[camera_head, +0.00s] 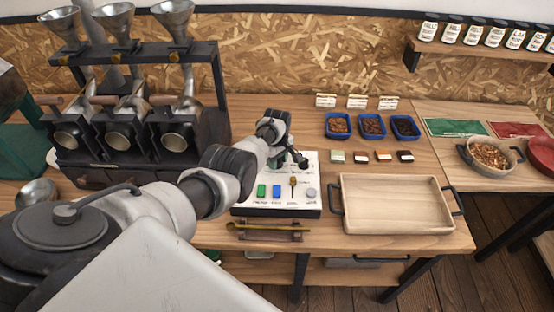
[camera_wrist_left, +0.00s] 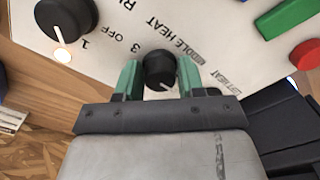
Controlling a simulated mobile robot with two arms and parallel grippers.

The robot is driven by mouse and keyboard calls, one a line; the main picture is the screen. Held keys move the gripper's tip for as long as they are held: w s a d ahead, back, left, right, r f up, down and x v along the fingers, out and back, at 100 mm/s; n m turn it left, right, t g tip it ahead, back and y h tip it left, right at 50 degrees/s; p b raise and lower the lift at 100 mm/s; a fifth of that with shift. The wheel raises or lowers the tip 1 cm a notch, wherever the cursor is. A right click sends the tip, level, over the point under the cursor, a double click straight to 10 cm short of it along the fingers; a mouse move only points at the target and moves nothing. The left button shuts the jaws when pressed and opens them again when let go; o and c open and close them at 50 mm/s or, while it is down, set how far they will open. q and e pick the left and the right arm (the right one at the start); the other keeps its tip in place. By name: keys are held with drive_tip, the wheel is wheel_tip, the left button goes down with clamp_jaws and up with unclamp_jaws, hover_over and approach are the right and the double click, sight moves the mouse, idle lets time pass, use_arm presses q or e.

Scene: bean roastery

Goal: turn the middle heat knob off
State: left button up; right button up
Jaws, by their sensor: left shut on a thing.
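The middle heat knob (camera_wrist_left: 160,70) is a black round knob with a white pointer line, beside the printed words "MIDDLE HEAT" in the left wrist view. Its pointer faces the bottom of that view, toward my gripper's palm. My left gripper (camera_wrist_left: 159,78) has its green fingers on either side of the knob and is shut on it. In the head view the left gripper (camera_head: 285,152) is over the back of the white control panel (camera_head: 250,200), and my arm hides the knob. My right gripper is not in view.
A second black knob (camera_wrist_left: 66,17) with a lit lamp (camera_wrist_left: 62,55) is nearby. A green button (camera_head: 261,191), a blue button (camera_head: 277,191) and a small lever (camera_head: 293,187) are on the panel's front. The roaster (camera_head: 125,135) stands left, an empty wooden tray (camera_head: 395,226) right.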

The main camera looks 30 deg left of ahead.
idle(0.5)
use_arm(q)
drive_tip(key=o, duration=0.9)
drive_tip(key=shift+r, duration=0.15)
drive_tip(key=shift+r+p, duration=0.3)
drive_tip(key=shift+p, duration=0.05)
wheel_tip(320, 180, up, 4)
drive_tip(key=shift+r+p, duration=0.15)
drive_tip(key=shift+p, duration=0.9)
wheel_tip(320, 180, up, 5)
drive_tip(key=shift+f, duration=0.15)
drive_tip(key=shift+r, duration=0.45)
